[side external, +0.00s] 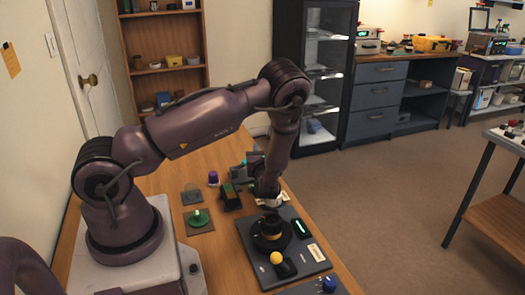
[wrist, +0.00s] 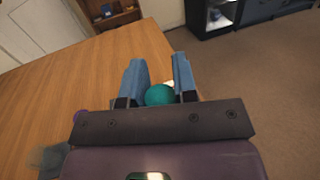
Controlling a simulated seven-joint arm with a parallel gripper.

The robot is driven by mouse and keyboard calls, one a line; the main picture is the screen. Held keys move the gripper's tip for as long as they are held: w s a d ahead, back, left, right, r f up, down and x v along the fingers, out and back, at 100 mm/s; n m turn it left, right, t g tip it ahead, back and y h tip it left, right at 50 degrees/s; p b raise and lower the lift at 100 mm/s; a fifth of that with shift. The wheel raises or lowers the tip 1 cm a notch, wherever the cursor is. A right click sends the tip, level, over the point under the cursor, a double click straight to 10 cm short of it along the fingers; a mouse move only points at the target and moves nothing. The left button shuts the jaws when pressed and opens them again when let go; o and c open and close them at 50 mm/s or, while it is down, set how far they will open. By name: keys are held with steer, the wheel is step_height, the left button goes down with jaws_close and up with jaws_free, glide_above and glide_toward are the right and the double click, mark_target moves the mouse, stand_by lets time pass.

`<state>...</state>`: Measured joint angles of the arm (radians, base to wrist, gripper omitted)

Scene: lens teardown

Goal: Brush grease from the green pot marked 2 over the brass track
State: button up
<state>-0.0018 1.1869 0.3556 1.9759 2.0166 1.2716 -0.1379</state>
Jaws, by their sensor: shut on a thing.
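My gripper (wrist: 158,80) has its two blue fingers closed around a teal ball-shaped knob (wrist: 160,95). The rest of that object, possibly the brush, is hidden. In the side view my gripper (side external: 250,160) is small and points towards the back, above the table. A green pot-like thing with a rounded top (side external: 199,218) sits on a dark square at the left; no number is readable. A black lens barrel (side external: 270,228) stands on the grey board, with a thin brass-coloured band (side external: 270,237) around it, probably the track. My gripper is apart from both.
A purple-topped pot (side external: 213,178) and a black block (side external: 230,197) stand behind the green pot. A blue thing (side external: 327,285) is at the front edge.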

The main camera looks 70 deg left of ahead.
steer(key=shift+f, duration=0.45)
stand_by(1.0)
step_height(320, 180, up, 7)
stand_by(0.8)
steer(key=shift+r, duration=0.15)
stand_by(0.4)
steer(key=shift+s+d+t, duration=0.2)
steer(key=shift+d+t, duration=0.1)
steer(key=w+d+r+m+t+h, duration=0.1)
steer(key=d+r+m+t+h, duration=0.1)
steer(key=d, duration=0.7)
steer(key=w+d+r+m+t+h, duration=0.2)
steer(key=d+m+t+h, duration=0.2)
steer(key=d, duration=0.5)
steer(key=w+d+r+m+t+h, duration=0.1)
steer(key=d+r+m+t+h, duration=0.1)
steer(key=d, duration=0.7)
steer(key=shift+w+m+t+h, duration=0.4)
steer(key=shift+m+t+h, duration=0.15)
steer(key=shift+t, duration=0.55)
steer(key=shift+a+y, duration=0.15)
steer(key=shift+y, duration=0.1)
